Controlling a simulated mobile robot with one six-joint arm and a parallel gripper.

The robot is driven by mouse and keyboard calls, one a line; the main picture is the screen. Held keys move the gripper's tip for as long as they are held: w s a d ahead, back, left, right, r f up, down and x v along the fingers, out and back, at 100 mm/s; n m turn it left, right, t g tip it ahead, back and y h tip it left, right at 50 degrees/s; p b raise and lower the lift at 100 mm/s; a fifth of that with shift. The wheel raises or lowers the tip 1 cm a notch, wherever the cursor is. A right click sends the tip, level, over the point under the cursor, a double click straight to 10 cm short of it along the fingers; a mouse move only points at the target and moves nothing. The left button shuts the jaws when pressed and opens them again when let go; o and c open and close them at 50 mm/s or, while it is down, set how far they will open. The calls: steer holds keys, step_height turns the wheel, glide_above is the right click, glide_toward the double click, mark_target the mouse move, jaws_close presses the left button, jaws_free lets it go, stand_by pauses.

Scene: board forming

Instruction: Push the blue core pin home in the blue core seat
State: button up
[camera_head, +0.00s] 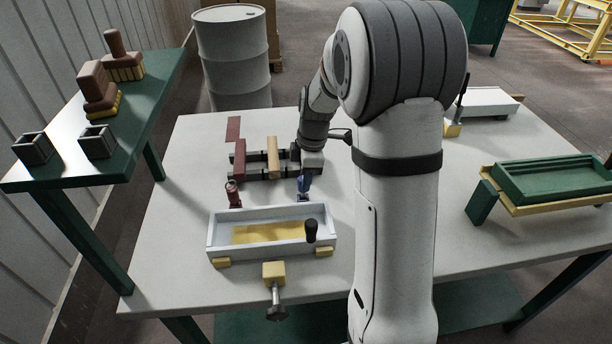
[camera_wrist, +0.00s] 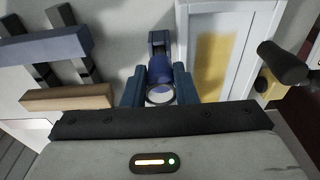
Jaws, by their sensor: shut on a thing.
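The blue core pin (camera_wrist: 160,72) is a short blue cylinder with a pale round end, gripped between the two jaws of my gripper (camera_wrist: 160,86). A dark blue bracket, apparently the blue core seat (camera_wrist: 157,40), lies just beyond the pin in the wrist view. I cannot tell how far the pin is in the seat. In the head view my gripper (camera_head: 304,179) is low, behind the right part of the white mould tray. The blue pin and seat show there only as one small blue shape, partly hidden by my gripper.
A rack with a red bar (camera_head: 239,160) and tan bar (camera_head: 273,157) lies behind. A yellow clamp (camera_head: 274,272) stands in front.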

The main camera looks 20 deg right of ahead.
steer(key=shift+f+b, duration=0.5)
steer(key=shift+f, duration=0.2)
steer(key=o, duration=1.1)
steer(key=shift+d+r, duration=0.1)
steer(key=shift+r, duration=0.1)
steer(key=r, duration=0.5)
steer(key=d+r, duration=0.1)
steer(key=r, duration=0.1)
steer(key=shift+s+r, duration=0.1)
steer(key=shift+r, duration=0.15)
steer(key=shift+a, duration=0.1)
steer(key=s+a+m+t, duration=0.1)
steer(key=s+m, duration=0.4)
steer(key=s, duration=0.2)
steer(key=s+a+r+m+h, duration=0.1)
steer(key=s+a+m, duration=0.1)
steer(key=s+m, duration=0.3)
steer(key=s+a+m+t, duration=0.1)
steer(key=s+m, duration=0.5)
steer(key=s, duration=0.4)
steer(key=shift+s+a+r+t, duration=0.2)
steer(key=shift+s+r+t, duration=0.05)
steer(key=shift+r+t, duration=0.1)
